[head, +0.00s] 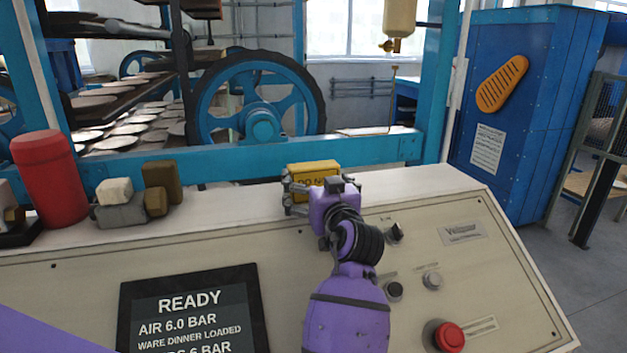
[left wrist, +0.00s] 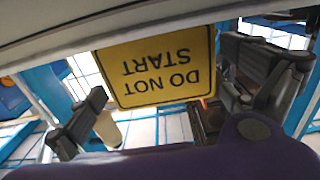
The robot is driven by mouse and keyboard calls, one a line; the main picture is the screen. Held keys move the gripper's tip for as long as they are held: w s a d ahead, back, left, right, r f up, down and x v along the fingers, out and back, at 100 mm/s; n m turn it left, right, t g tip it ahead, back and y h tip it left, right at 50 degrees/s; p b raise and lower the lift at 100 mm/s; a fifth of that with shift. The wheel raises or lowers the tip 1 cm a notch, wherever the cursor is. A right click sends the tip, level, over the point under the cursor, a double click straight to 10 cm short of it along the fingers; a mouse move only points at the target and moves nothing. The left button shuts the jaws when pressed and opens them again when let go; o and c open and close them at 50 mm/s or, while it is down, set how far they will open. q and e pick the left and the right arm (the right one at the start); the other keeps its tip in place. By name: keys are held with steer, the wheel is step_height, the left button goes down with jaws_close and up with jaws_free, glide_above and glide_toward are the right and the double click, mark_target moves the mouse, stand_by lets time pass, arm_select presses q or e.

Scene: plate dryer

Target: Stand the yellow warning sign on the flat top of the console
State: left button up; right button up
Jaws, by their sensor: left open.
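The yellow warning sign (head: 313,169) shows at the back edge of the console's flat top (head: 235,205), partly hidden by my left gripper (head: 318,190). In the left wrist view the sign (left wrist: 155,72) appears upside down, reading "DO NOT START". Its base edge there meets the pale console surface (left wrist: 60,35), so it looks upright on the top. The left gripper is open, one finger on each side of the sign, with gaps visible in the left wrist view. My right gripper is not in view.
The sloping panel below carries a screen (head: 192,308), knobs and a red button (head: 449,336). A blue frame rail (head: 250,163) runs behind. The top is clear right of the sign.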

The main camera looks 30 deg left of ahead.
arm_select(q)
steer(key=b+v, duration=0.1)
steer(key=v, duration=0.7)
steer(key=shift+s+d+f, duration=0.15)
steer(key=shift+s+d, duration=0.45)
steer(key=shift+r, duration=0.25)
